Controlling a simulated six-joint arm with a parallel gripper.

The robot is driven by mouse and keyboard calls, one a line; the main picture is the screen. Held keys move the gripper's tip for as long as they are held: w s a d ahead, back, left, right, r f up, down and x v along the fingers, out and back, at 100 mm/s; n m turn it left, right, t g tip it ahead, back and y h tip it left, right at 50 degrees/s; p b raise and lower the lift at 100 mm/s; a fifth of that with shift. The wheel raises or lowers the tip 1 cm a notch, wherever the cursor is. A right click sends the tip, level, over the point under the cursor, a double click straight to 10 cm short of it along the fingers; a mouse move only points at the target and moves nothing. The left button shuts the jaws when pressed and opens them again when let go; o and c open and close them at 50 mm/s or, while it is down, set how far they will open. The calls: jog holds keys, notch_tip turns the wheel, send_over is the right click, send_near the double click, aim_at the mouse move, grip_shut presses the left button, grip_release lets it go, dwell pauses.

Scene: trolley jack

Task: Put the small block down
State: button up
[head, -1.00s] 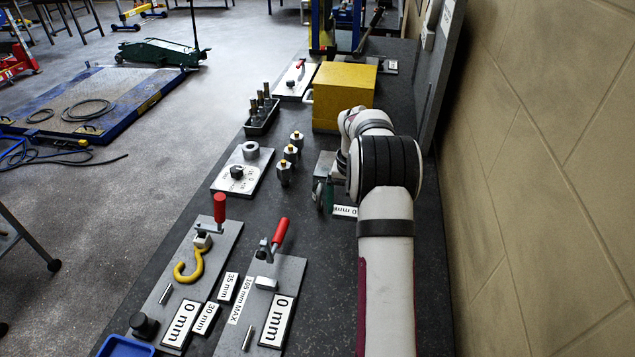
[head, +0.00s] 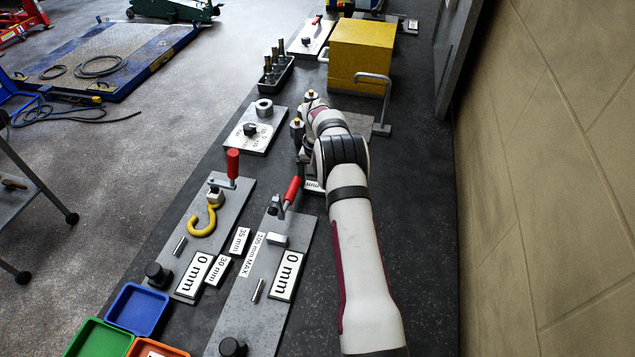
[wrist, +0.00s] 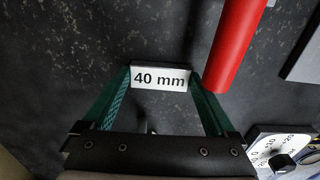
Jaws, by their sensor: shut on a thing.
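The small white block (wrist: 160,77) is marked 40 mm and sits between the green fingertips of my gripper (wrist: 160,80) in the wrist view. The gripper is shut on the block, one finger at each end. In the head view my arm hides most of the gripper; a white face reading "mm" (head: 314,186) shows below the wrist and seems to be the same block. A red handle (wrist: 236,45) rises just right of the block in the wrist view. I cannot tell whether the block touches the dark bench (wrist: 60,60).
In the head view, a steel plate with a red-handled clamp (head: 292,188) lies just left of the wrist. Another clamp plate with a yellow hook (head: 204,222) is farther left. A dial plate (head: 256,130) and yellow box (head: 362,58) are farther back. Bench right of the arm is clear.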

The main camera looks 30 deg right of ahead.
jog(key=shift+f, duration=0.15)
jog(key=o, duration=1.1)
notch_tip(320, 180, up, 12)
jog(key=s+a+r+n, duration=0.1)
jog(key=s+a+r, duration=0.5)
jog(key=a+r, duration=0.4)
jog(key=s+a+r+n, duration=0.1)
jog(key=s+a, duration=0.5)
jog(key=s, duration=0.4)
jog(key=s+a+r+y, duration=0.1)
jog(key=s+a+r, duration=0.1)
jog(key=s+a, duration=0.4)
jog(key=s, duration=0.4)
jog(key=shift+s+a+r+n, duration=0.2)
jog(key=shift+s+r+n, duration=0.1)
jog(key=shift+s+n, duration=0.1)
jog(key=shift+n+y, duration=0.3)
jog(key=shift+y, duration=0.1)
jog(key=s+a+f, duration=0.1)
jog(key=s, duration=0.2)
jog(key=s+a+f, duration=0.1)
jog(key=s, duration=0.3)
jog(key=s+a+f, duration=0.1)
jog(key=s+f, duration=0.1)
jog(key=s, duration=0.1)
jog(key=shift+s, duration=0.15)
jog(key=shift+c, duration=1.1)
jog(key=shift+s, duration=0.15)
jog(key=shift+c, duration=0.9)
